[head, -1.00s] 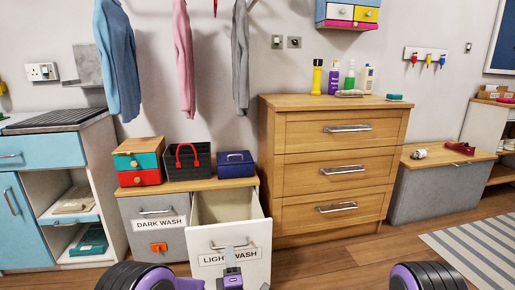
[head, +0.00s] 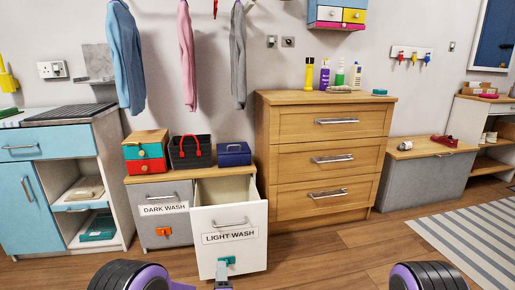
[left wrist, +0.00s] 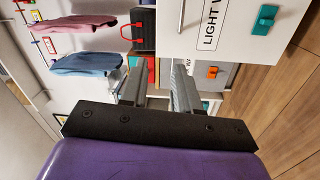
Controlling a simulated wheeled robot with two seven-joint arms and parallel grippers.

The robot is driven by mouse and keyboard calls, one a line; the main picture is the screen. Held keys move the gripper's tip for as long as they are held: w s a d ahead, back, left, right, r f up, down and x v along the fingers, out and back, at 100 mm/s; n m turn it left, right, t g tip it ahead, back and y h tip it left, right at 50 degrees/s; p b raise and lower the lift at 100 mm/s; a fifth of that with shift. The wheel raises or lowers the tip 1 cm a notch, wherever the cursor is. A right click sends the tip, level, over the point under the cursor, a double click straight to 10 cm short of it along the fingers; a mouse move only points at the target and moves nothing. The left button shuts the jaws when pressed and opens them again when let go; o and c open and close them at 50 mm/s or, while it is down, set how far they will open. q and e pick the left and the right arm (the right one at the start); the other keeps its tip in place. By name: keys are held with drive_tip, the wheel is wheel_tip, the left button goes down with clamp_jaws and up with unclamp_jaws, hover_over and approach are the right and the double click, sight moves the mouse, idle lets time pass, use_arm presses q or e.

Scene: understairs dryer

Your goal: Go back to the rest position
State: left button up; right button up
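My left gripper (head: 222,281) is low at the bottom edge of the head view, in front of the white LIGHT WASH drawer (head: 232,253). In the left wrist view its two grey fingers (left wrist: 158,88) are apart with nothing between them, so it is open and empty. The drawer is pulled out, and its metal handle (head: 230,224) is clear of the fingers. A teal clip (head: 228,261) is on the drawer front below the label. My right gripper is not in view.
The grey DARK WASH drawer (head: 159,219) beside it is shut and has an orange clip (head: 164,231). A wooden chest of drawers (head: 327,147) stands to the right. Open wooden floor (head: 350,258) lies in front, with a striped rug (head: 475,237) at the right.

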use_arm(q)
drive_tip(key=s+a+f+m+g, duration=0.4)
drive_tip(key=s+a+f, duration=0.2)
drive_tip(key=s+f, duration=0.25)
drive_tip(key=s+a+f+m+g, duration=0.4)
drive_tip(key=s+a+f, duration=0.25)
drive_tip(key=s, duration=0.35)
drive_tip(key=s+a+f+m+g, duration=0.1)
drive_tip(key=s+a+m+g, duration=0.2)
drive_tip(key=s, duration=0.9)
drive_tip(key=s+a+f+g, duration=0.1)
drive_tip(key=s+a+g, duration=0.35)
drive_tip(key=s, duration=0.75)
wheel_tip(320, 180, down, 8)
drive_tip(key=d+m+b, duration=0.1)
drive_tip(key=b, duration=0.7)
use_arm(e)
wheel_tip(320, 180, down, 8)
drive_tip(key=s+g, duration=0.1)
use_arm(q)
wheel_tip(320, 180, up, 38)
drive_tip(key=w+p, duration=0.1)
drive_tip(key=p, duration=3.7)
drive_tip(key=shift+f+n, duration=0.15)
drive_tip(key=shift+n, duration=0.15)
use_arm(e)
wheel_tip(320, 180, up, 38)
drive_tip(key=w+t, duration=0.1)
